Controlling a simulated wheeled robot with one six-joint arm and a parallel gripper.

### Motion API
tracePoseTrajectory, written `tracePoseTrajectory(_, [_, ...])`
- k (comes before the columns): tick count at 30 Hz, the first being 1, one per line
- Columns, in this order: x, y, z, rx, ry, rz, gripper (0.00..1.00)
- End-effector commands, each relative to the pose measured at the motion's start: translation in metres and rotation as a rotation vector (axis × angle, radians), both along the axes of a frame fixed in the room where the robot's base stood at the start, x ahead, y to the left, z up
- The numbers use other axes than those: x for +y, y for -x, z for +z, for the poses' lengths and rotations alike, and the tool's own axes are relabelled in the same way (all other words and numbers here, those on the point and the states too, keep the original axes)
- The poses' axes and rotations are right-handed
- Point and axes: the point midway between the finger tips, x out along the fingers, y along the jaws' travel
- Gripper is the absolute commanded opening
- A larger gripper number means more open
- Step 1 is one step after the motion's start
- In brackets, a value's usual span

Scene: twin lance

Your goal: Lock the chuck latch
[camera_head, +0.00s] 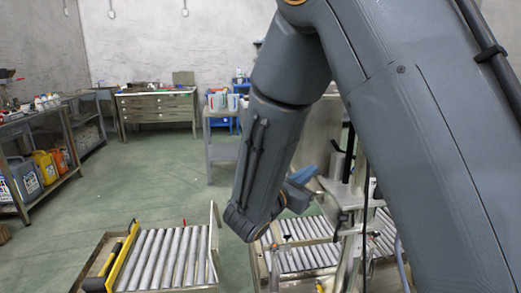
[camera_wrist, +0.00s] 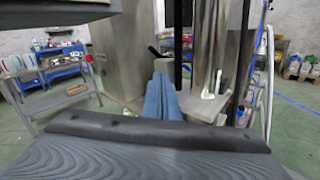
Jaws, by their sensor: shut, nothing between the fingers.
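My gripper (camera_wrist: 163,98) shows in the wrist view as two blue fingers lying together, shut and empty. In the head view its blue end (camera_head: 300,188) shows partly behind my arm, close to a metal stand (camera_head: 345,192). In the wrist view a grey metal box or panel (camera_wrist: 118,55) stands behind and left of the fingers. A shiny upright metal column (camera_wrist: 207,45) stands behind and right of them, with a small pale lever-like part (camera_wrist: 214,86) near its base. I cannot tell which part is the chuck latch. Fingertip contact cannot be judged.
In the head view roller conveyors (camera_head: 165,258) stand in front, with a yellow-and-black rail at the left. A second roller bed (camera_head: 310,258) lies below my gripper. A workbench (camera_head: 158,108) and shelves with containers stand farther back. The green floor at left centre is clear.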

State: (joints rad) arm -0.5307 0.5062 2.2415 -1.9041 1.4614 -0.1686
Motion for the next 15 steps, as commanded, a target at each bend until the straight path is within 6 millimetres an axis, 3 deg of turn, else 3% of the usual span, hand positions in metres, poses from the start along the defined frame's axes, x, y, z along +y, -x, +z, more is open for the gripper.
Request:
tracePoseTrajectory(5, [-0.051, 0.031, -0.009, 0.053, -0.124, -0.168, 0.00])
tracePoseTrajectory(8, [-0.086, 0.061, -0.020, 0.088, -0.234, -0.304, 0.00])
tracePoseTrajectory(12, [-0.132, 0.128, -0.042, 0.124, -0.477, -0.571, 0.00])
tracePoseTrajectory(15, [-0.146, 0.179, -0.059, 0.121, -0.678, -0.770, 0.00])
